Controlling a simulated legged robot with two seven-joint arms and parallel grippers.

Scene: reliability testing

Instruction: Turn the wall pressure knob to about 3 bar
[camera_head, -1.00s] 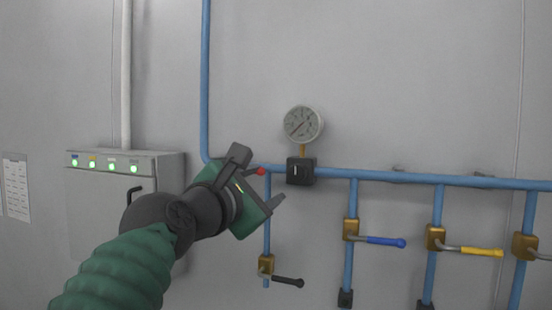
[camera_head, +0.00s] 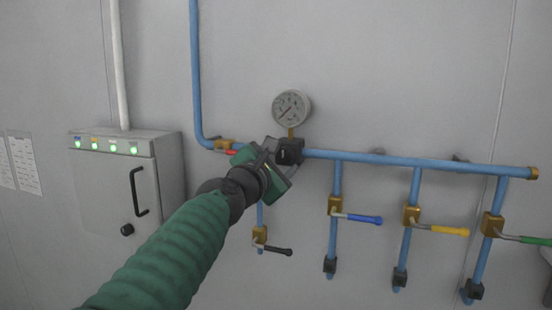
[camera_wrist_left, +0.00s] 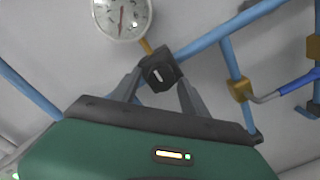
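The black pressure knob (camera_head: 289,151) with a white mark sits on the blue pipe, below a round white gauge (camera_head: 292,107). In the wrist view the knob (camera_wrist_left: 160,71) faces me, its white mark slightly tilted. The gauge (camera_wrist_left: 122,15) shows there too, cut off at the top, with a red needle pointing down in that picture; its numbers are too small to read. My left gripper (camera_head: 276,155) is at the knob and partly covers it in the head view. In the wrist view its fingers (camera_wrist_left: 160,80) are spread, one each side of the knob; contact cannot be told. My right gripper is not in view.
Valves with black (camera_head: 277,250), blue (camera_head: 362,218), yellow (camera_head: 449,231) and green (camera_head: 535,240) handles hang below the blue pipe (camera_head: 420,163). A grey cabinet (camera_head: 105,185) with green lights is at left. The wall above the pipe is mostly clear.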

